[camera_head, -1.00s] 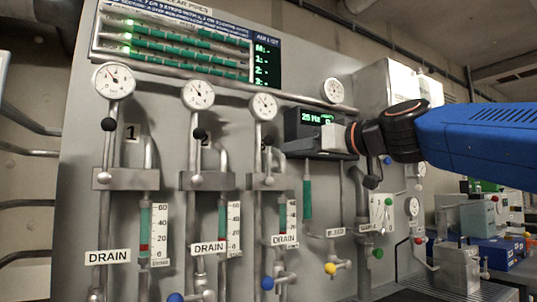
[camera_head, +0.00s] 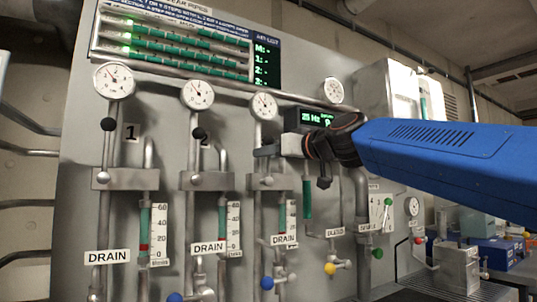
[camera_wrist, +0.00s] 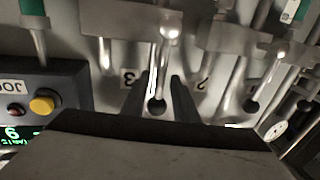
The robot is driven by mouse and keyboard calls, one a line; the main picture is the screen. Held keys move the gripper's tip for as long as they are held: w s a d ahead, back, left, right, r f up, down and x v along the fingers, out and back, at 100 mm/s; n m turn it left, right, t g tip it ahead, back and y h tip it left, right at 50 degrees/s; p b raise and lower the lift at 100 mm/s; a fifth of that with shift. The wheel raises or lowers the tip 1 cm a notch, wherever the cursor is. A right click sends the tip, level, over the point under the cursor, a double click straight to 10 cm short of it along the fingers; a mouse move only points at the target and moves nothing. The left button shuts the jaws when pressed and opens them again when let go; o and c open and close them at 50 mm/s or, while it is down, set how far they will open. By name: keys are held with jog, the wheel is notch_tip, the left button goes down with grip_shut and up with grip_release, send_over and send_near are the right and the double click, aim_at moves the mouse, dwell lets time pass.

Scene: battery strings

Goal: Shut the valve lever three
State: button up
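Valve lever three (camera_wrist: 166,62) is a metal rod with a black knob (camera_wrist: 157,106), seen upside down in the wrist view near the "3" label (camera_wrist: 130,79). Its pivot boss (camera_head: 267,181) shows in the head view on the third pipe's block, and the rod runs up from there. My gripper (camera_wrist: 163,82) is open, with one dark finger on each side of the lever and knob. Gaps seem to show on both sides, but contact is hard to judge. In the head view my gripper (camera_head: 268,150) hides the knob.
A gauge (camera_head: 264,106) sits above pipe three. A display box (camera_head: 308,119) is close behind my wrist; its yellow button (camera_wrist: 42,105) shows in the wrist view.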

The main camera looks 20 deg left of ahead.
grip_shut()
dwell(1.4)
